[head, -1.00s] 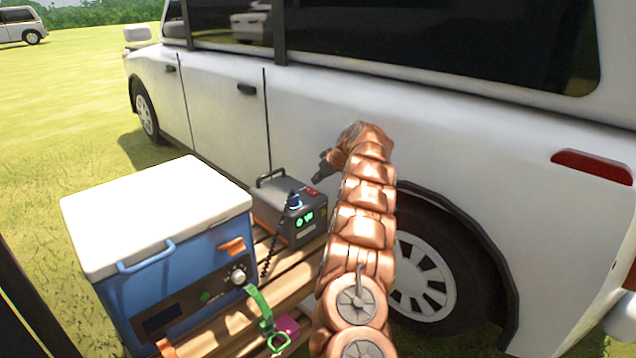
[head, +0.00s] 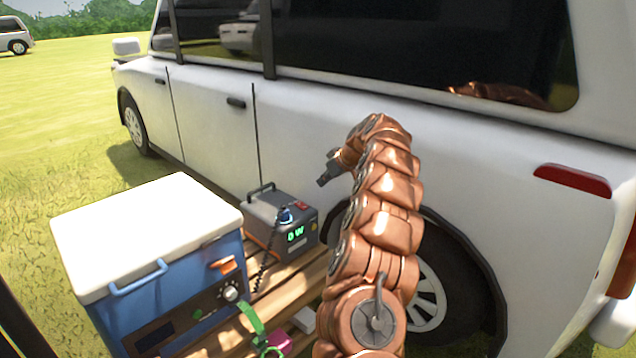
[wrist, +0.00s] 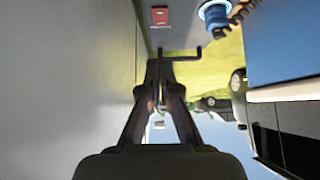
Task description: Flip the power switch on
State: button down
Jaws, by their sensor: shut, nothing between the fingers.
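A dark grey power box (head: 262,222) stands on the slatted wooden bench, beside the van. Its red switch (head: 301,204) is on top near the right end, and also shows at the top of the wrist view (wrist: 160,16). I cannot tell the switch's position. The front display (head: 296,234) glows green and seems to read 0 W. My gripper (head: 323,181) is shut and empty, above and right of the switch, apart from it in the head view. In the wrist view its closed fingertips (wrist: 166,62) appear below the switch, near the box's black handle (wrist: 182,56).
A blue plug (head: 285,214) with a coiled cord sits on the box. A blue cooler with white lid (head: 145,235) stands left on the bench (head: 285,290). The white van (head: 330,130) is close behind and right of my arm. A green strap (head: 250,318) hangs in front.

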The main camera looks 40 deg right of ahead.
jog(key=shift+s+r, duration=0.35)
jog(key=shift+s, duration=0.2)
